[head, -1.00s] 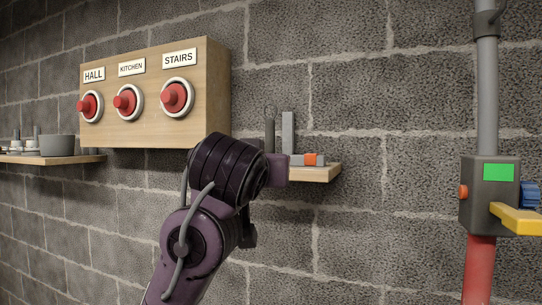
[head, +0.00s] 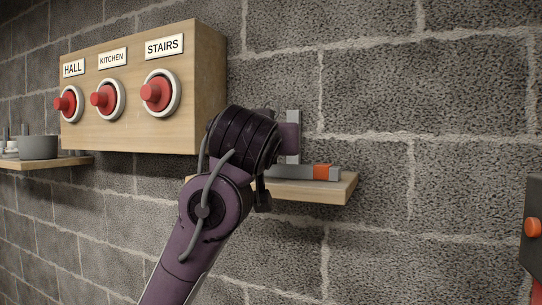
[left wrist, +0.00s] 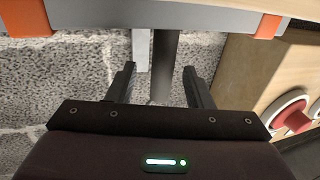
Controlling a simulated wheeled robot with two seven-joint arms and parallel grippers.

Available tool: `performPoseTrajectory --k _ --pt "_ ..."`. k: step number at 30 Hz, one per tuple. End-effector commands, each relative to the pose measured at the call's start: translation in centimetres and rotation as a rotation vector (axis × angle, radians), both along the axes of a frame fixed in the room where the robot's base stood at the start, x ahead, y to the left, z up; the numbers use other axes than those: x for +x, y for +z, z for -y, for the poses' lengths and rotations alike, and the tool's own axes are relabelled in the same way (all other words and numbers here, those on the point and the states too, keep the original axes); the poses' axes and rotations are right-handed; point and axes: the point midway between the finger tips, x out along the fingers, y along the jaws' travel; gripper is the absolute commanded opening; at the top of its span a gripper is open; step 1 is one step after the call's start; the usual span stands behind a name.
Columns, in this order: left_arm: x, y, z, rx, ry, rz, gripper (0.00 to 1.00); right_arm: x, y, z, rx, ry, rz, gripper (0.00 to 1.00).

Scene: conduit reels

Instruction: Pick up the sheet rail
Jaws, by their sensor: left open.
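A grey bar with orange ends, which I take for the sheet rail (head: 305,172), lies along the small wooden shelf; my arm hides its left part in the head view. It also crosses the top of the left wrist view (left wrist: 150,20), with an orange piece at each end. My left gripper (left wrist: 159,68) is open below it in that view, apart from the bar. A dark grey cylinder (left wrist: 165,55) shows between its fingers; I cannot tell its depth. My right gripper is not in view.
A light grey upright plate (head: 293,135) stands at the small shelf (head: 330,190). A wooden box (head: 140,135) with three red buttons hangs to the left. Another shelf (head: 60,162) holds a grey bowl (head: 38,147). The block wall is close behind; the space right of the small shelf is clear.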

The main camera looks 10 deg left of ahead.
Motion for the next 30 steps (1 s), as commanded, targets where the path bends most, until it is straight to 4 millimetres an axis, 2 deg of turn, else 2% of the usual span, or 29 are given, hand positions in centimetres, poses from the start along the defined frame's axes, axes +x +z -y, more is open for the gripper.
performPoseTrajectory --k 1,6,12,15,26,30 --pt "0.8 0.5 -0.2 0.001 0.003 -0.006 0.47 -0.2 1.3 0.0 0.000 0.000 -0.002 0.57" --pt "2.9 0.2 -0.4 0.001 0.002 -0.003 0.47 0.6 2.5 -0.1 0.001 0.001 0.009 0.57" --pt "3.4 -0.1 -0.4 0.000 0.001 -0.001 0.47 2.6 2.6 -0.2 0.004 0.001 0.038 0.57" --pt "3.4 -0.1 -0.4 0.000 0.001 -0.001 0.47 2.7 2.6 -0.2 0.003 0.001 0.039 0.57" --pt "3.4 -0.1 -0.4 0.000 0.001 -0.001 0.00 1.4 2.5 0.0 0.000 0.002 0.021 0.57" --pt "3.3 0.0 -0.4 -0.001 0.000 0.000 0.00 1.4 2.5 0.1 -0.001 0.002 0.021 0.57"
